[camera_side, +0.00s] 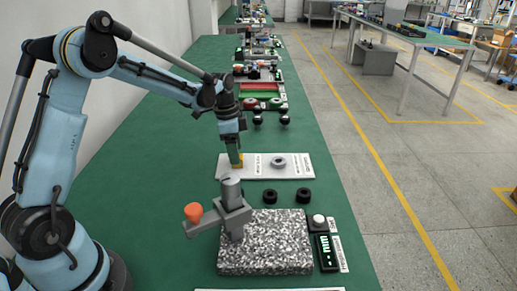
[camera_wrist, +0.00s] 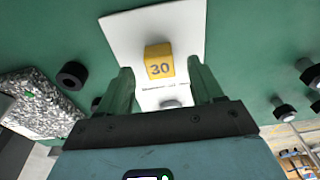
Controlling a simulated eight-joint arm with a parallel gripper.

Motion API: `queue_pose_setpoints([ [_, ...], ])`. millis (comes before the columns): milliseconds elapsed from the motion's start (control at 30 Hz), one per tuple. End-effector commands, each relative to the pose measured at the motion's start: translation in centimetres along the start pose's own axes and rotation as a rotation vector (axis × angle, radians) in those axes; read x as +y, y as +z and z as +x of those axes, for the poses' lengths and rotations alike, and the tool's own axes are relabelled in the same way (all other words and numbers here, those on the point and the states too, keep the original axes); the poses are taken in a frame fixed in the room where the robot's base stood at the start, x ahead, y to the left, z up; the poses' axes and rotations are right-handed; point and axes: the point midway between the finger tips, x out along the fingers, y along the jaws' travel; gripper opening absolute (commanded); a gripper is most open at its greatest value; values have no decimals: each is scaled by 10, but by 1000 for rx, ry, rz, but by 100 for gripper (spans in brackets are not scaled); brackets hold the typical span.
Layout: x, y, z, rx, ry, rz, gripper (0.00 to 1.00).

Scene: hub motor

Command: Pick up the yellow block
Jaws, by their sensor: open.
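The yellow block (camera_wrist: 159,62), marked "30", sits on the white plate (camera_wrist: 190,28) in the wrist view. In that view my gripper (camera_wrist: 160,80) is open, with one green finger to the left and one to the right of the block's near side. In the side view my gripper (camera_side: 236,163) points down over the left part of the white plate (camera_side: 258,176). There the yellow block (camera_side: 238,164) is mostly hidden by the fingers. I cannot tell whether they touch it.
A grey ring (camera_side: 278,162) lies on the plate right of my gripper. Two black rings (camera_side: 286,196) lie in front. A speckled stone block (camera_side: 265,250) with a grey fixture and orange knob (camera_side: 193,212) stands nearer the camera. Black knobs (camera_side: 271,120) and a red-green tray (camera_side: 260,92) are behind.

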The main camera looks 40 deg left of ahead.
Motion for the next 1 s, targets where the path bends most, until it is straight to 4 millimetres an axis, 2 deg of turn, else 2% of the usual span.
queue_pose_setpoints([
  [100, 0, 0, 17, 0, 0, 0, 66],
  [200, 0, 0, 25, 0, -1, 0, 66],
  [467, 0, 0, 27, 0, -1, 0, 66],
  [900, 0, 0, 27, 0, 0, 0, 0],
  [1000, 0, 0, 26, 0, 0, 0, 0],
])
